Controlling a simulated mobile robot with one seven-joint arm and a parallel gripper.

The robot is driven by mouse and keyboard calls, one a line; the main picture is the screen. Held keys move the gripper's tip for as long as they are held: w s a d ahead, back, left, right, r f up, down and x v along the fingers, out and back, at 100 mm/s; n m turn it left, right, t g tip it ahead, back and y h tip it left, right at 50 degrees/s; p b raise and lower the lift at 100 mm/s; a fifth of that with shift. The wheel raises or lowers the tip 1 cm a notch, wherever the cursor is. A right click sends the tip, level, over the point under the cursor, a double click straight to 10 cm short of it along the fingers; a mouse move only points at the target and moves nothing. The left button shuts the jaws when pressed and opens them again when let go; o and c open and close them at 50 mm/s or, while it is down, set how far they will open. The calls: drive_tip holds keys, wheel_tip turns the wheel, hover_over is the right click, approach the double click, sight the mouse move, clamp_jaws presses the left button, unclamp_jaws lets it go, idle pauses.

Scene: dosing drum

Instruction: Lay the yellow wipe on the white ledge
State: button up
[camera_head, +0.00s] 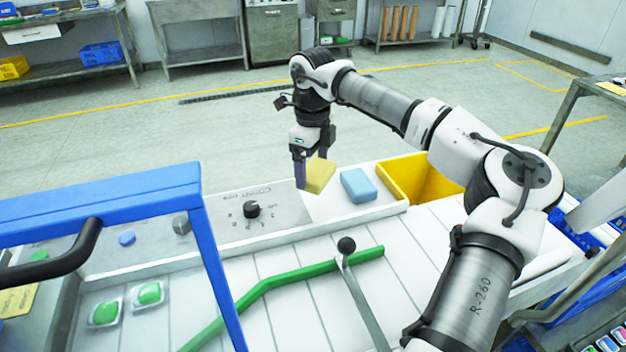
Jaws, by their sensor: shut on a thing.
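My gripper (314,171) points down over the far middle part of the machine. It is shut on the yellow wipe (320,176), a small block-like pad, which is slightly tilted. The white ledge (336,205) is the pale strip between the dial panel and the yellow bin. The wipe is over or near the ledge's left part. I cannot tell whether it touches the surface. A blue wipe (358,185) lies on the ledge just to the right of the yellow one.
A yellow bin (421,179) is right of the ledge. A black dial (252,209) is on the grey panel to the left. A black-knobbed lever (347,246), a green rail (305,275) and a blue frame (213,262) stand nearer. Ledge room shows in front of both wipes.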

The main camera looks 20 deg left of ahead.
sight(313, 168)
drive_tip(key=shift+f+p, duration=0.3)
drive_tip(key=shift+f, duration=2.3)
drive_tip(key=shift+f, duration=0.2)
drive_tip(key=o, duration=0.8)
wheel_tip(313, 168, up, 12)
drive_tip(key=shift+r+b, duration=0.25)
drive_tip(key=shift+b, duration=0.35)
